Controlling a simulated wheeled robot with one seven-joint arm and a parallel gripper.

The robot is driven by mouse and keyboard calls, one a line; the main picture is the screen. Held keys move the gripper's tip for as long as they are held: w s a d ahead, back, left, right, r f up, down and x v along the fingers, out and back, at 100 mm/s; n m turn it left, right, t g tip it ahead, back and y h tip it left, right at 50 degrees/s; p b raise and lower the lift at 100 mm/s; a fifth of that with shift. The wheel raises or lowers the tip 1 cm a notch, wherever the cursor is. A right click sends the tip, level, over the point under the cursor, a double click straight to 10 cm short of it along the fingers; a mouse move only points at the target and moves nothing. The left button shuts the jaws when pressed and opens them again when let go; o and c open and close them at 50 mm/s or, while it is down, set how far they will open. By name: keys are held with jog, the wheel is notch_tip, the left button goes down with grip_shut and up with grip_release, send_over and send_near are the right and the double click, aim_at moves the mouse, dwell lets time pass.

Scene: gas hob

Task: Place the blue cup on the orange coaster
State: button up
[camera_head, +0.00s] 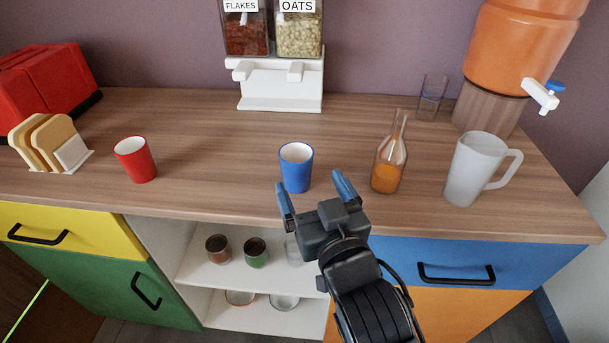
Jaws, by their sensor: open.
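The blue cup (296,170) stands upright on the wooden counter in the middle of the camera_head view, with its white inside facing up. My gripper (311,184) is at the counter's front edge, its two blue-tipped fingers spread apart. The fingers are empty and lie just in front of the cup, one tip to each side of it in the picture. Whether they touch the cup cannot be told. I can make out no orange coaster in this view.
On the counter (219,150), a red cup (136,160) stands left, a carafe (389,166) and a frosted pitcher (474,168) right. A cereal dispenser (281,90) and an orange drink dispenser (521,45) stand behind. Open shelves (205,275) below hold cups and bowls.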

aim_at(301, 171)
jog(key=shift+s+a+r+p, duration=0.15)
jog(key=shift+r+p, duration=0.35)
jog(key=shift+p, duration=0.35)
jog(key=shift+f+p+x, duration=0.15)
jog(key=shift+f+x, duration=0.05)
jog(key=shift+x, duration=1.75)
jog(key=shift+f+p+x, duration=0.15)
jog(key=shift+f+x, duration=0.05)
jog(key=shift+x, duration=1.8)
jog(key=shift+s, duration=0.1)
